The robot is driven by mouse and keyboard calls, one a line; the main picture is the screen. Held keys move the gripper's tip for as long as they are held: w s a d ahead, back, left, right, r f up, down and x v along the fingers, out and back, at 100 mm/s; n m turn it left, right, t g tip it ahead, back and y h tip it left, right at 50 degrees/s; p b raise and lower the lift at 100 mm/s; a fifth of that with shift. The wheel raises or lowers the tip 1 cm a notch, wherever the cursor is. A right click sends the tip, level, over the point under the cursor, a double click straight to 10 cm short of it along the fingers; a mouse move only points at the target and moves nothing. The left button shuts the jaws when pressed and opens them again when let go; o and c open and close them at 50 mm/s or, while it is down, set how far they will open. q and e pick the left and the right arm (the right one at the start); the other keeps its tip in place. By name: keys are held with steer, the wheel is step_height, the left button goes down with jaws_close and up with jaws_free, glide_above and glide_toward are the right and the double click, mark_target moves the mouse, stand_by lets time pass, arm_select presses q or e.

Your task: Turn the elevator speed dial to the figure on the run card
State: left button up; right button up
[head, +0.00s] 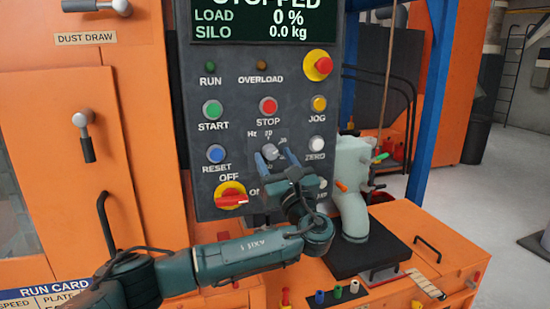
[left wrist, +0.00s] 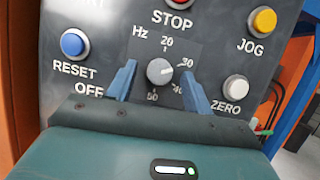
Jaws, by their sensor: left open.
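The speed dial (head: 270,152) is a small grey knob on the dark control panel, below the STOP button. In the left wrist view the dial (left wrist: 160,71) has Hz figures 20, 30, 40 and 50 around it, and its light mark seems to point right, towards 30. My left gripper (head: 272,156) is open, its blue fingers on either side of the dial; in the left wrist view the gripper (left wrist: 158,68) shows gaps to the knob. The run card (head: 45,292) is at the lower left; its SPEED heading shows, but its figure is out of view.
Close around the dial are the RESET button (left wrist: 75,42), the ZERO button (left wrist: 235,89), the JOG button (left wrist: 262,21) and the STOP button (head: 268,105). A red and yellow OFF switch (head: 231,198) sits below left. The display reads STOPPED, load 0 %.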

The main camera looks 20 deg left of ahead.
arm_select(q)
steer(key=shift+w+a+r, duration=0.1)
steer(key=shift+w+a, duration=0.05)
steer(key=shift+w, duration=0.05)
steer(key=shift+c, duration=0.5)
steer(key=c, duration=0.9)
steer(key=shift+o, duration=0.2)
